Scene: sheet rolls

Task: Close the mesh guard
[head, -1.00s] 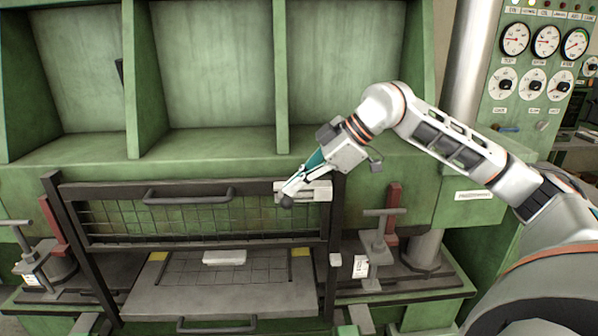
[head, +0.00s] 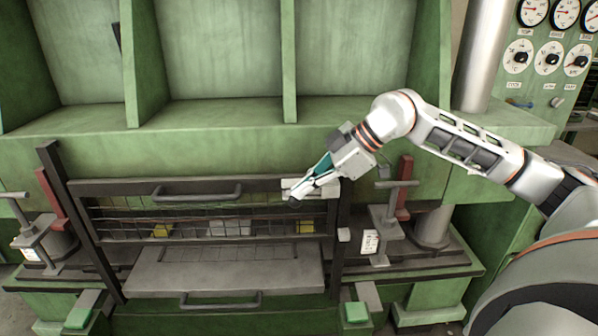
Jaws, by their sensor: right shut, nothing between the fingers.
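The mesh guard (head: 130,187) is a dark frame with wire mesh and a bar handle (head: 196,193) on its top rail. It sits between two dark upright posts, with its top rail well below the post tops. Its lower rail is above the grey plate (head: 225,268). My right gripper (head: 297,194) is shut and empty, its fingertips at the right end of the top rail, beside a pale block there. I cannot tell whether they touch the rail. A white block (head: 230,228) shows behind the mesh. My left gripper is out of view.
The green press body (head: 220,150) rises behind the guard. Clamp-like fixtures stand left (head: 32,235) and right (head: 385,220) of the posts. A lower handle (head: 220,300) is below the plate. A gauge panel (head: 550,40) is at upper right.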

